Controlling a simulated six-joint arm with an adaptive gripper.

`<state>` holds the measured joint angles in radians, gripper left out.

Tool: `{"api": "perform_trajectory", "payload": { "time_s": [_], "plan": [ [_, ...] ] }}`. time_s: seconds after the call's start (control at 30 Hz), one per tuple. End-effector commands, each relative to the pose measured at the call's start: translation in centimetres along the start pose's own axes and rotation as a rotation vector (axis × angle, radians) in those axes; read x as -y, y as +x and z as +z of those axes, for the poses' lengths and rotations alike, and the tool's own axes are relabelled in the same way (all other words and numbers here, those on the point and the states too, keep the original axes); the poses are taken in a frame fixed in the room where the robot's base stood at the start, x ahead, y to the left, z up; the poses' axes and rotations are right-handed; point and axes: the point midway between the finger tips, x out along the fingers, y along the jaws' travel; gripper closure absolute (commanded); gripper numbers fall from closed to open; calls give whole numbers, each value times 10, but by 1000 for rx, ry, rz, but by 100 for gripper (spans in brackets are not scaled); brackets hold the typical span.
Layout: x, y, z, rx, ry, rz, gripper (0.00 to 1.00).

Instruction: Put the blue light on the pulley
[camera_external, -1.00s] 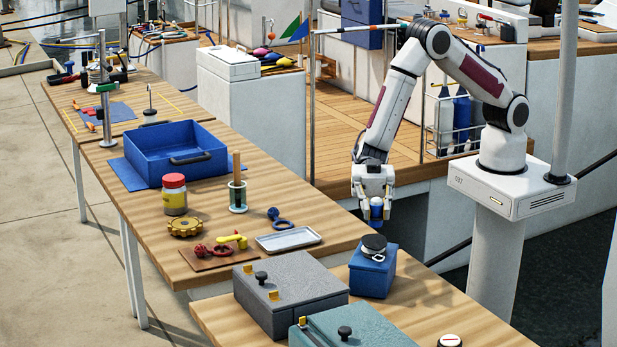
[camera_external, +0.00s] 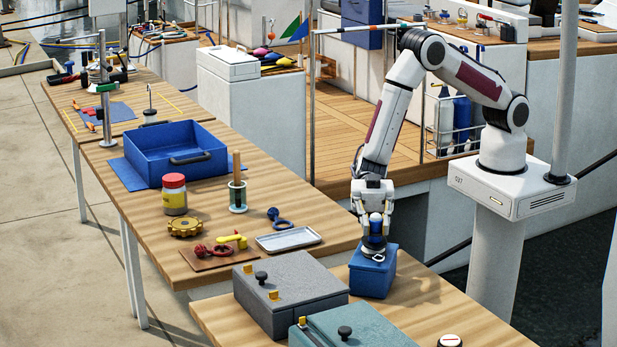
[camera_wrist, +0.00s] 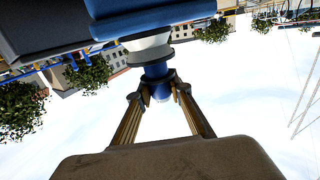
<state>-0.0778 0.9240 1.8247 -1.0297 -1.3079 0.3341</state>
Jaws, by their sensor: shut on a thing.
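The blue light (camera_external: 375,240) is held upright between the fingers of my gripper (camera_external: 374,226). Its blue body also shows between the fingertips in the wrist view (camera_wrist: 157,78). The pulley (camera_external: 373,254) sits on the blue box (camera_external: 371,280), directly under the light and mostly hidden by it and the gripper. The light's lower end is at or very near the pulley's top; I cannot tell whether they touch. My gripper is shut on the light, also seen in the wrist view (camera_wrist: 157,90).
A grey case (camera_external: 290,285) stands left of the blue box, and a teal case (camera_external: 355,328) stands in front. A metal tray (camera_external: 288,239) lies on the table behind. Bare wood (camera_external: 430,305) is free to the right of the blue box.

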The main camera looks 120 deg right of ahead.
Motion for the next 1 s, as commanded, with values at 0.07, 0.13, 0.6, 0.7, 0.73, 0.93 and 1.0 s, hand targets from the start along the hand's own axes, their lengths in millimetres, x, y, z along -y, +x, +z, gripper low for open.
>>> {"api": "perform_trajectory", "payload": {
  "time_s": [0.07, 0.13, 0.6, 0.7, 0.73, 0.93, 1.0],
  "plan": [
    [0, 0, 0, 0, 0, 0, 100],
    [0, 0, 1, 0, 1, 0, 100],
    [0, 0, 3, 0, 1, 0, 64],
    [0, 0, 2, 0, 0, 0, 64],
    [0, 0, 2, 0, 0, 0, 64],
    [0, -9, 0, 1, 2, 1, 64],
    [-1, -16, 0, 0, 2, 2, 64]
  ]
}}
